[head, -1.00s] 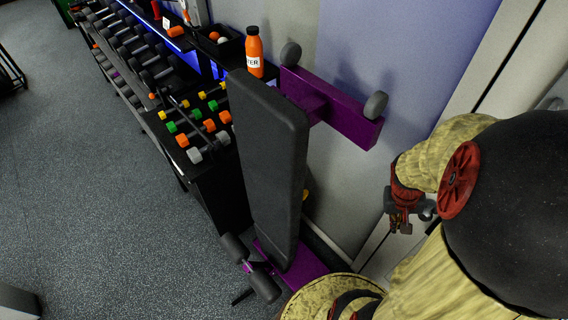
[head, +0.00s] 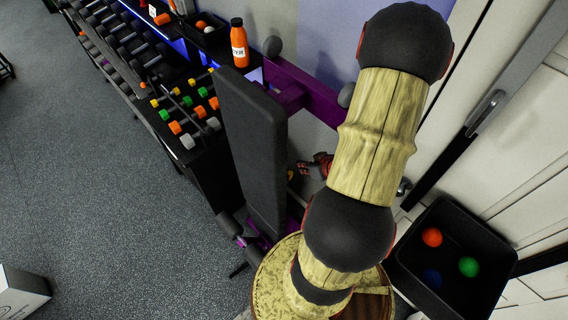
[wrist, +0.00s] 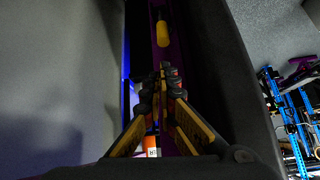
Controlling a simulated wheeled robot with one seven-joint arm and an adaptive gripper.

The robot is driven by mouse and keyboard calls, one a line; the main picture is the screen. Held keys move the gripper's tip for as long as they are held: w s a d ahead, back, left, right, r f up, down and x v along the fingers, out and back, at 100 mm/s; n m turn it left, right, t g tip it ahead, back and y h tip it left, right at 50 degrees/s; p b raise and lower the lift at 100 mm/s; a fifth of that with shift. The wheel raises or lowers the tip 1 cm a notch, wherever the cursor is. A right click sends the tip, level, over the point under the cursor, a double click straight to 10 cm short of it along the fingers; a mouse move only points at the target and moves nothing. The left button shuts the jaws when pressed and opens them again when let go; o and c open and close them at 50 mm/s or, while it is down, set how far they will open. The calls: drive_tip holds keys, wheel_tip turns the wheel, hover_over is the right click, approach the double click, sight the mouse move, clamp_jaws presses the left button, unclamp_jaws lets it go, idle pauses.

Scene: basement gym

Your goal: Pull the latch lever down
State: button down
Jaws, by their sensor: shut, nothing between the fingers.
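A yellow grip (wrist: 162,33), which looks like the end of the latch lever, shows at the upper middle of the wrist view against the purple bench frame (wrist: 163,58). A small part of the yellow grip (head: 291,175) also shows beside the bench pad in the head view. My gripper (wrist: 164,75) is shut and empty, its tips below the yellow grip in the wrist picture and apart from it. In the head view my gripper (head: 304,168) is small, between the bench pad and the wall, partly hidden by my arm.
The dark bench pad (head: 252,150) stands steeply close to my gripper. An orange bottle (head: 239,45) and a dumbbell rack (head: 130,45) are behind it. A black bin (head: 490,252) with coloured balls stands by the door on the right.

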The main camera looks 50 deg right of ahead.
drive_tip(key=shift+w+r, duration=0.2)
drive_tip(key=shift+w, duration=0.1)
drive_tip(key=b+x, duration=0.1)
drive_tip(key=x, duration=0.9)
drive_tip(key=shift+d, duration=0.1)
idle(0.3)
drive_tip(key=shift+s+f+t+b, duration=0.1)
drive_tip(key=shift+s+t+b, duration=0.3)
drive_tip(key=shift+s+b, duration=0.15)
